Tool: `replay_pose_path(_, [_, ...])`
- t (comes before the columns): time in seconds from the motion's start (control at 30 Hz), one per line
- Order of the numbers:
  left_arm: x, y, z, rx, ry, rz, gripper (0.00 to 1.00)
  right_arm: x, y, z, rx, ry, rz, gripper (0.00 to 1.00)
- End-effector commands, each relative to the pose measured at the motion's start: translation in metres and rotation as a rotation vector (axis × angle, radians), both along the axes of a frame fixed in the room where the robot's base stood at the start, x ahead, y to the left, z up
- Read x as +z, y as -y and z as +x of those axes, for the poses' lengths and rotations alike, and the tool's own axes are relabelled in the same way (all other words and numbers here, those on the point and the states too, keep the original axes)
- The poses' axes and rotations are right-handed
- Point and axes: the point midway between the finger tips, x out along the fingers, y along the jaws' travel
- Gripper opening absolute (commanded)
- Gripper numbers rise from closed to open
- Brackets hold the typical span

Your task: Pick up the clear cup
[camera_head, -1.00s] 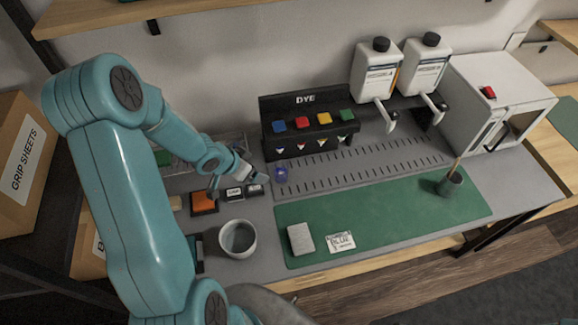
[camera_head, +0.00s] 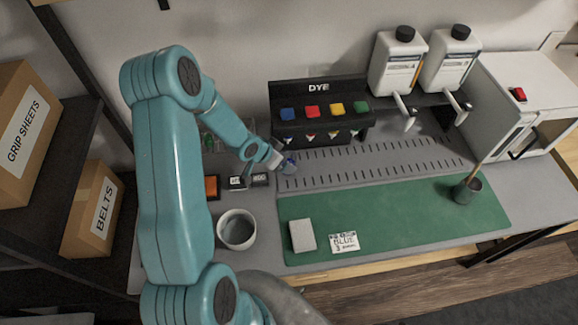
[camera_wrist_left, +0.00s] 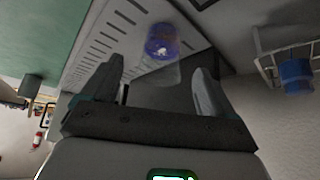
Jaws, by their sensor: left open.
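The clear cup (camera_head: 289,164), with blue-purple in it, stands on the grey bench just below the left end of the dye rack. In the left wrist view the cup (camera_wrist_left: 163,44) lies ahead of the fingertips, roughly centred between them; its clear part reaches back toward the jaws. My left gripper (camera_head: 277,161) is right beside the cup on its left, partly hiding it. In the wrist view the left gripper (camera_wrist_left: 158,75) is open, with a finger on either side and nothing clamped. I cannot tell whether a finger touches the cup. My right gripper is not in view.
The black dye rack (camera_head: 318,92) stands behind the cup. Small black blocks (camera_head: 238,183) and an orange pad lie to the left. A grey-white bowl (camera_head: 237,230) stands in front. The green mat (camera_head: 400,215) is mostly clear.

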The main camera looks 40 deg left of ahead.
Motion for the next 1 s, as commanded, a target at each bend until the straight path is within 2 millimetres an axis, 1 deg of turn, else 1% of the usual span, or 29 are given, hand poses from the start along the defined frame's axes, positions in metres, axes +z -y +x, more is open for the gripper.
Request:
replay_pose_path(0.17, [-0.012,0.001,0.008,-0.001,-0.001,-0.001,0.87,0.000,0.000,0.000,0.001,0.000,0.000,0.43])
replay_pose_path(0.3, [-0.033,0.001,0.017,-0.001,-0.002,-0.003,0.87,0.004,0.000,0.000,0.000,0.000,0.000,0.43])
replay_pose_path(0.43, [-0.047,0.001,0.027,-0.001,0.000,0.000,0.87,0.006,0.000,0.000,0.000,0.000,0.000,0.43])
replay_pose_path(0.53, [-0.052,0.001,0.030,-0.001,0.000,-0.001,0.87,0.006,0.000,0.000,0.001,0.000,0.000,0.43])
replay_pose_path(0.73, [-0.052,0.001,0.030,0.000,0.001,0.000,0.87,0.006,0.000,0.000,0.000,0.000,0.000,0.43])
replay_pose_path(0.77, [-0.052,0.001,0.030,0.000,0.000,0.000,0.78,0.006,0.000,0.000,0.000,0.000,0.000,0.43])
replay_pose_path(0.8, [-0.052,0.001,0.030,0.000,0.000,0.000,0.65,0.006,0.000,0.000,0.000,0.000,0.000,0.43])
replay_pose_path(0.87, [-0.052,0.001,0.030,0.000,0.000,0.000,0.45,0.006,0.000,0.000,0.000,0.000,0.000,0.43])
replay_pose_path(0.9, [-0.052,0.001,0.030,0.000,0.000,0.000,0.32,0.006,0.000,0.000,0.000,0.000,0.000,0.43])
replay_pose_path(0.97, [-0.052,0.001,0.030,0.000,0.000,0.000,0.31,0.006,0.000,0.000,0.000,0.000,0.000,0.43])
replay_pose_path(1.0, [-0.052,0.001,0.030,0.000,0.000,0.000,0.25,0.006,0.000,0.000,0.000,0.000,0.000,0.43])
